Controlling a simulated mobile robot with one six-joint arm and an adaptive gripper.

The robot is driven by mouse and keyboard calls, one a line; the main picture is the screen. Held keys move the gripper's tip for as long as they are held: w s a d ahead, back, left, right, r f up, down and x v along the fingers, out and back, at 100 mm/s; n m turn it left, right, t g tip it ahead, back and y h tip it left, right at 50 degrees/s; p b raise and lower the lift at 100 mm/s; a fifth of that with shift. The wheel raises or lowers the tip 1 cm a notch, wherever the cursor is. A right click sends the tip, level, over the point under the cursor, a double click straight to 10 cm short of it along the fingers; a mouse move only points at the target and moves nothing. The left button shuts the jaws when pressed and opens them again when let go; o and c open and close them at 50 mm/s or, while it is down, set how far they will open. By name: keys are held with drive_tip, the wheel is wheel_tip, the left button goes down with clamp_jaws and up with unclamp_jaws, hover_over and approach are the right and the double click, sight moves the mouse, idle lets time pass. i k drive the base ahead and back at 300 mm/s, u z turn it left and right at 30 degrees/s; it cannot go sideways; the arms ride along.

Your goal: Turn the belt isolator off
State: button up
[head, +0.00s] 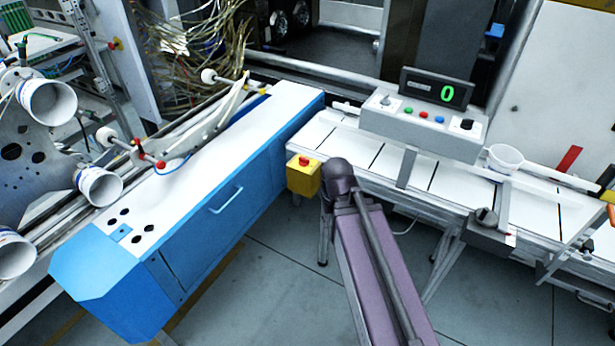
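A grey control box (421,127) stands on the far side of the conveyor belt (335,140). Its sloped face carries a small lever switch (384,99) at left, green, red and blue buttons in the middle, and a black rotary knob (467,124) on a white plate at right. The knob may be the belt isolator, but I see no readable label and cannot tell its setting. My mauve arm link rises from the bottom to a dark joint in front of the conveyor's left end. I cannot make out my gripper or its fingers.
A yellow box with a red button (304,174) sits beside my arm's joint. A display (437,88) shows a green 0 behind the control box. A white cup (505,157) stands right of the box. A blue-and-white cabinet (215,215) fills the left. Open floor lies in front.

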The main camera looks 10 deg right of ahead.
sight(302, 161)
drive_tip(key=u, duration=0.05)
drive_tip(key=k, duration=1.35)
drive_tip(key=u, duration=0.25)
drive_tip(key=i, duration=1.75)
drive_tip(key=z, duration=0.4)
